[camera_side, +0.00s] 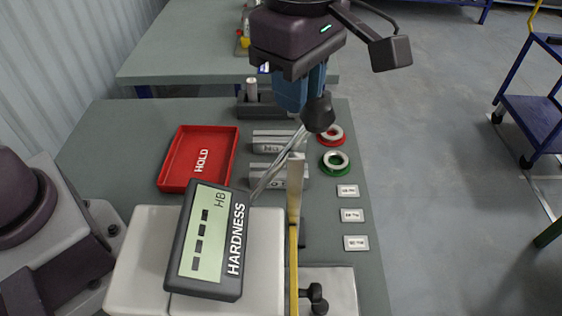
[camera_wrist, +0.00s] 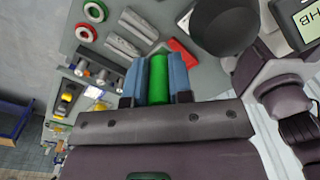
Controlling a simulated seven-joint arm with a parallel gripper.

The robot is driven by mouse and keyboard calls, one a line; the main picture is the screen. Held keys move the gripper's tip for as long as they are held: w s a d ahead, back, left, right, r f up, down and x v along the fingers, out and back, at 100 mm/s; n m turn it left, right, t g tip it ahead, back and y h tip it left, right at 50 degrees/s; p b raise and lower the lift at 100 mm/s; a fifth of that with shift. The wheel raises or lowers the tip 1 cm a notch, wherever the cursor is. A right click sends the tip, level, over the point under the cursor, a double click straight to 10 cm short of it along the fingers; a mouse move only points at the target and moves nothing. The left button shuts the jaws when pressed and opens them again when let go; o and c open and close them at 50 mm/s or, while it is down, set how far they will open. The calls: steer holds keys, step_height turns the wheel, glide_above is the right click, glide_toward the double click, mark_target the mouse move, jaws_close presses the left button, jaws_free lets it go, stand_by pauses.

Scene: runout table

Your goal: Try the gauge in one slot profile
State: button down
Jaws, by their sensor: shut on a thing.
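My gripper (camera_side: 305,105) shows in the side view as blue fingers pointing down above the far part of the table. In the wrist view the two blue fingers (camera_wrist: 158,75) are shut on a green cylindrical piece (camera_wrist: 158,80), which looks like the gauge's handle. The rest of the gauge is hidden. Two grey slotted bars, likely the slot profiles, lie side by side: a far one (camera_side: 272,141) and a nearer one (camera_side: 272,176), partly behind a metal lever. They also show in the wrist view (camera_wrist: 122,47), apart from the held piece.
A hardness tester (camera_side: 207,240) with a black-knobbed lever (camera_side: 320,112) stands in front. A red HOLD tray (camera_side: 165,180) lies left. Red (camera_side: 331,137) and green (camera_side: 334,170) rings and several labelled plates (camera_side: 347,191) lie right. A dark rack (camera_side: 262,108) stands behind.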

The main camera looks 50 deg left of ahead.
steer(key=w+a+f, duration=0.3)
steer(key=a+f, duration=0.2)
steer(key=f, duration=0.3)
steer(key=m, duration=1.1)
glide_toward(279, 176)
steer(key=a, duration=0.1)
steer(key=shift+a+f+m, duration=0.15)
steer(key=shift+a+m, duration=0.05)
steer(key=shift+m, duration=0.5)
steer(key=m, duration=0.3)
steer(key=w+m, duration=0.1)
steer(key=m, duration=0.1)
steer(key=shift+w+d+f+m, duration=0.1)
steer(key=shift+f+m, duration=0.05)
steer(key=shift+m, duration=0.25)
steer(key=shift+f, duration=2.25)
steer(key=shift+f, duration=0.95)
